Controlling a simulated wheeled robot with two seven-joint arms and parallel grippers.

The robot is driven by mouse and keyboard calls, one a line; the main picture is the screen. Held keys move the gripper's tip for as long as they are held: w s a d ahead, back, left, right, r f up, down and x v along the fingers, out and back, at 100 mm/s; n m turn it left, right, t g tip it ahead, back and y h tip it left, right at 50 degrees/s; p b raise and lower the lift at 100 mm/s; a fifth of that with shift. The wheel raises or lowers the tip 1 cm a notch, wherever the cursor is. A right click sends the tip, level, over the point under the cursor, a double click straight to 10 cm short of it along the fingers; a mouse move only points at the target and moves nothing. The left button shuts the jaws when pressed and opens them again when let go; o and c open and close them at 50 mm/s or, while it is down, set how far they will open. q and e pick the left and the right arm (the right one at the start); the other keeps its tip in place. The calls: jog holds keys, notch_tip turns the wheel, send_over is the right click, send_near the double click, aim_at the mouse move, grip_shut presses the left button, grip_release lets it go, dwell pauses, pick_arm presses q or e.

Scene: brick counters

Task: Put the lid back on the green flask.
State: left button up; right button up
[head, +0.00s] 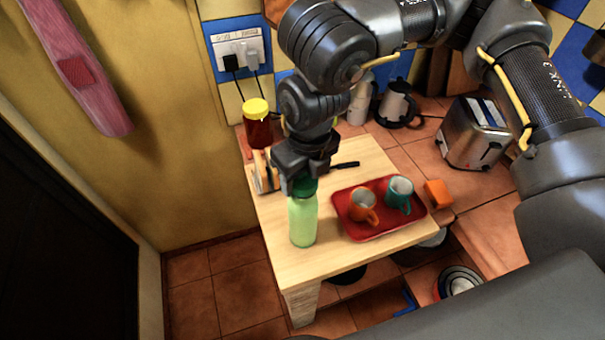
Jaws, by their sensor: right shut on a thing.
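The green flask (302,222), light green and upright, stands near the left front of the wooden counter top. Its dark green lid (304,186) is at the flask's mouth, lined up with it. My right gripper (300,174) comes down from above and is shut on the lid. The gripper partly hides the lid, and I cannot tell whether the lid is seated or just above the rim. My left gripper is not in view.
A red tray (347,224) with an orange mug (361,206) and a teal mug (398,195) lies right of the flask. An orange block (438,194), a toaster (472,135) and a jar with a yellow lid (257,125) stand around. The front counter edge is clear.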

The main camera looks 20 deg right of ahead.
dwell(0.5)
dwell(0.3)
jog(key=o, duration=1.5)
jog(key=shift+r, duration=0.1)
jog(key=shift+r+p, duration=2)
jog(key=shift+r, duration=1.4)
jog(key=shift+c, duration=0.4)
grip_shut()
